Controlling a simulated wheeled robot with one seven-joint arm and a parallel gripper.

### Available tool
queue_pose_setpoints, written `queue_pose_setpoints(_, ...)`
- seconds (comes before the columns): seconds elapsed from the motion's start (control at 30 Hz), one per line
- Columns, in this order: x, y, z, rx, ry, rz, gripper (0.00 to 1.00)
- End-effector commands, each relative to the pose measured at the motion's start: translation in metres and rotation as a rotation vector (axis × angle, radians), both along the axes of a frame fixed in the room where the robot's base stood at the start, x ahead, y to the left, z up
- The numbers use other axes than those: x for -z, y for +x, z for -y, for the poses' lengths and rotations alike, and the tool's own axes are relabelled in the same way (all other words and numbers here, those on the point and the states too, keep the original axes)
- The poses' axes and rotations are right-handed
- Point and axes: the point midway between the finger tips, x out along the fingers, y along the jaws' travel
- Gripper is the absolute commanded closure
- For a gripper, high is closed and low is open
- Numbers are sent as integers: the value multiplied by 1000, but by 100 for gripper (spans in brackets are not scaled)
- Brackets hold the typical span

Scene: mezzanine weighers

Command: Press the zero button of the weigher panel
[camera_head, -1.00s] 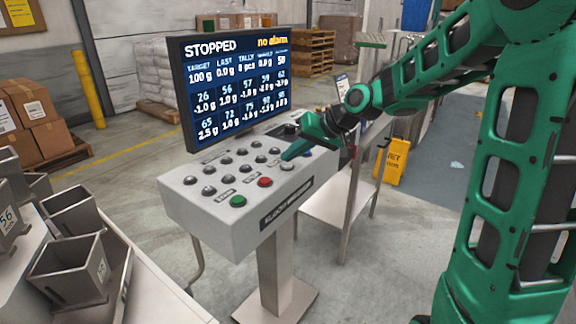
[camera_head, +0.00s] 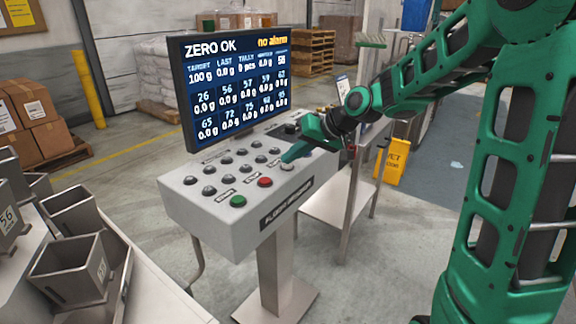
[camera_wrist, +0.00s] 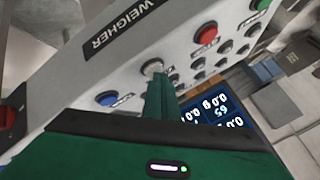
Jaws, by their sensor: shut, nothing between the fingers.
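The weigher panel (camera_head: 222,217) is a grey box on a pedestal with several buttons on its sloped top. A pale button (camera_head: 287,167) sits at its front right, and it also shows in the wrist view (camera_wrist: 152,67). My gripper (camera_head: 290,157) is shut and empty, its fingertips pointing down at the pale button. In the wrist view the fingertips (camera_wrist: 160,82) are right at its edge and overlap it; I cannot tell whether they touch. The screen (camera_head: 238,92) reads "ZERO OK" and "no alarm", with readings of 0.0 g.
A red button (camera_head: 265,182) and a green button (camera_head: 238,201) lie left of the pale one. A blue button (camera_wrist: 107,98) is on its other side. Metal hoppers (camera_head: 72,268) stand at the lower left. A yellow floor sign (camera_head: 392,162) stands behind right.

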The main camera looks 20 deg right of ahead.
Motion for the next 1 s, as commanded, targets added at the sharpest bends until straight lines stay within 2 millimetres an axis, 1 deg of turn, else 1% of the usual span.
queue_pose_setpoints(0.47, 2, 0, 0, 0, 0, -1, 100)
queue_pose_setpoints(0.57, 0, 0, 0, -1, 0, -1, 100)
queue_pose_setpoints(0.83, -13, 0, 0, 0, 0, 0, 100)
queue_pose_setpoints(1.0, -15, 0, 0, -1, 0, -1, 100)
